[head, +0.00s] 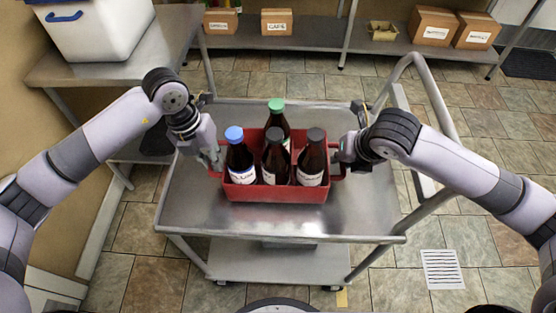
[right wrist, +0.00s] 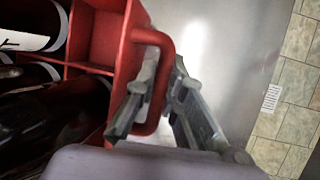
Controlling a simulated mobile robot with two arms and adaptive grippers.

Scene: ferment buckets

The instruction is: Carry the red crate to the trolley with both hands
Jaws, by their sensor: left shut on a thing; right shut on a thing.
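The red crate (head: 276,193) holds several dark bottles, with blue, green and dark caps, and is over the top of the metal trolley (head: 370,205). I cannot tell whether it rests on the surface or hangs just above it. My left gripper (head: 216,160) is shut on the crate's left handle. My right gripper (head: 338,157) is shut on the right handle. In the right wrist view, the fingers (right wrist: 150,100) of my right gripper are around the red loop handle (right wrist: 163,75) on the crate's side (right wrist: 105,35).
A steel table (head: 120,60) with a white cool box (head: 95,25) stands at the left. A shelf (head: 310,43) with cardboard boxes (head: 435,25) runs along the back. The trolley's push bar (head: 435,100) rises at the right. Trolley top around the crate is clear.

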